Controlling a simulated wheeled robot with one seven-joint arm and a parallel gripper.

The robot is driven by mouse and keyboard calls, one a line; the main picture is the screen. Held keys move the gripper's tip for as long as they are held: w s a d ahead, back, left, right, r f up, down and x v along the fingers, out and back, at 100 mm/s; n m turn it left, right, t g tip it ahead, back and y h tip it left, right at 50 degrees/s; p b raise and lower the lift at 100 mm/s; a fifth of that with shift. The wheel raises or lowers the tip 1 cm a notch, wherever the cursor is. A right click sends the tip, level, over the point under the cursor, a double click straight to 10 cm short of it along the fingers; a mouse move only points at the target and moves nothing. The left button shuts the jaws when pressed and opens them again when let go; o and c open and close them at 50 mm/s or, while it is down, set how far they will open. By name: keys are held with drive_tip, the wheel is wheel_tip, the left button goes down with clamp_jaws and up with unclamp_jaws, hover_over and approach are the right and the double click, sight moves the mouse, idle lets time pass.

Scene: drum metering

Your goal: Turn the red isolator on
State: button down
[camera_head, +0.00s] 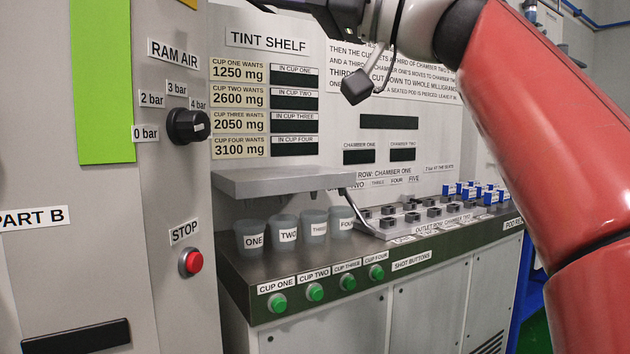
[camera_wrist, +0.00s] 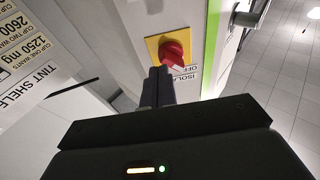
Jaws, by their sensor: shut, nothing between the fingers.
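The red isolator (camera_wrist: 175,52) is a red rotary knob on a yellow plate (camera_wrist: 153,46), on a pale cabinet panel in the wrist view. A label beside it reads "ISOL..." and "OFF", partly hidden by my fingers. In the head view only a sliver of the yellow plate (camera_head: 190,3) shows at the top edge. My gripper (camera_wrist: 160,72) is shut and empty, with its fingertips right at the knob's lower edge in the wrist view. I cannot tell whether they touch it. The knob's exact pointing direction is unclear.
Below the isolator are the ram air knob (camera_head: 188,126) and the red stop button (camera_head: 191,262). A tint shelf (camera_head: 285,180) with several cups stands to the right. A door handle (camera_wrist: 247,14) sticks out near the isolator. Open floor (camera_wrist: 290,75) lies beyond.

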drive_tip(key=shift+f+x, duration=0.2)
drive_tip(key=shift+x, duration=0.7)
drive_tip(key=shift+f+x, duration=0.2)
drive_tip(key=shift+x, duration=0.65)
drive_tip(key=shift+f+x, duration=0.2)
drive_tip(key=shift+x, duration=0.7)
drive_tip(key=shift+s+a+r+p, duration=0.15)
drive_tip(key=shift+r+p, duration=0.2)
drive_tip(key=shift+p, duration=0.05)
